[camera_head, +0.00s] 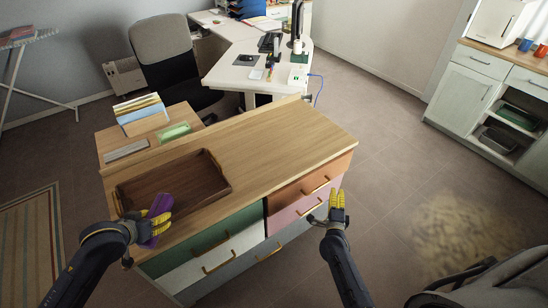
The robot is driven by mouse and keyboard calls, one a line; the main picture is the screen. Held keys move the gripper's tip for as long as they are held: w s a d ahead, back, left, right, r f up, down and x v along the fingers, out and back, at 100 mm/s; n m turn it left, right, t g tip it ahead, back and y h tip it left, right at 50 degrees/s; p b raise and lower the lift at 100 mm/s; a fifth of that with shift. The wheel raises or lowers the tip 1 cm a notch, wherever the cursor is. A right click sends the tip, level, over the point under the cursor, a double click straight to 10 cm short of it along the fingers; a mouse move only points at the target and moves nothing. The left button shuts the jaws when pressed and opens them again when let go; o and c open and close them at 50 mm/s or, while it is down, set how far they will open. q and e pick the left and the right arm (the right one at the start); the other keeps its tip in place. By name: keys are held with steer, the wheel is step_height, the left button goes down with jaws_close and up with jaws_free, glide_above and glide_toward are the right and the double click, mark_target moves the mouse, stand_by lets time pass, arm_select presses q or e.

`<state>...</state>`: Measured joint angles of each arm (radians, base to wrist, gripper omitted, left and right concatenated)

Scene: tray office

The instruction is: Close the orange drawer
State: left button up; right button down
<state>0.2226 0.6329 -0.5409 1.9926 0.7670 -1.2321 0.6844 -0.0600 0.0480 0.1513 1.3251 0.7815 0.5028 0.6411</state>
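The orange drawer (291,194) is at the upper right of the wooden-topped cabinet's front, with a brass handle (316,186). Its front looks about flush with the cabinet; a small gap cannot be ruled out. My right gripper (337,198) is in front of the cabinet's right side, just right of the pink drawer and below the orange one. Its yellow fingers are close together with nothing seen between them. My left gripper (161,220) is above the cabinet's front left edge, its yellow fingers around a purple object (160,205).
A pink drawer (285,217) is below the orange one. A green drawer (240,221) and a pale drawer (190,273) are to the left. A brown wooden tray (206,205) stands on the cabinet top (270,140). The floor at right is clear; a dark chair is at lower right.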

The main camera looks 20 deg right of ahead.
steer(key=x, duration=1.3)
steer(key=shift+w, duration=0.1)
steer(key=shift+w+a, duration=0.1)
steer(key=shift+w, duration=0.15)
stand_by(0.4)
